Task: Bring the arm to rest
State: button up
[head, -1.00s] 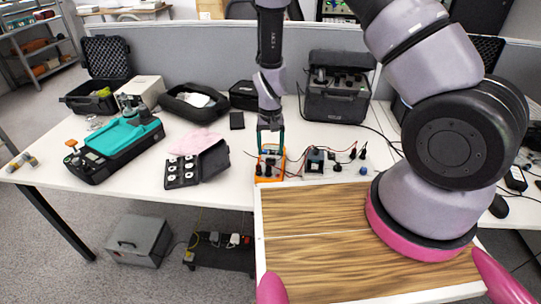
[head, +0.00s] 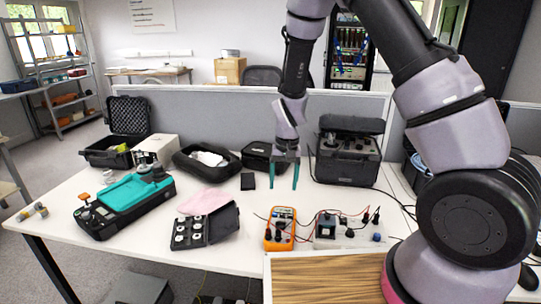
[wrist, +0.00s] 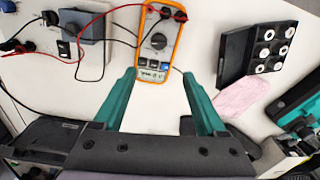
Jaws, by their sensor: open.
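My gripper (head: 285,174) hangs above the white table, fingers pointing down, with its two teal fingers apart and nothing between them. In the wrist view my gripper (wrist: 163,100) is also open and empty, with bare table between the fingers. An orange multimeter (head: 280,228) lies on the table just in front of and below my gripper, apart from it. The multimeter also shows in the wrist view (wrist: 160,40), beyond the fingertips, with red and black leads beside it.
A block with leads (head: 326,226) sits right of the multimeter. A black case with white discs (head: 190,232), a teal device (head: 135,192) and a small black box (head: 248,181) lie to the left. An open black case (head: 348,150) stands behind. A grey partition (head: 220,107) closes the back.

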jog(key=s+d+r+m+t+y, duration=0.15)
jog(key=d+r, duration=0.35)
jog(key=r, duration=0.7)
jog(key=s+d+r+t+y, duration=0.15)
jog(key=d+r, duration=0.25)
jog(key=r, duration=0.9)
jog(key=s+d+r+m+t, duration=0.1)
jog(key=s+d+r+t, duration=0.1)
jog(key=s+d+r, duration=0.2)
jog(key=s+d+r+m+t+h, duration=0.1)
jog(key=s+d+r+t, duration=0.1)
jog(key=s+d+r, duration=0.3)
jog(key=s+r, duration=0.3)
jog(key=s, duration=0.2)
jog(key=shift+s+h, duration=0.25)
jog(key=shift+h, duration=0.05)
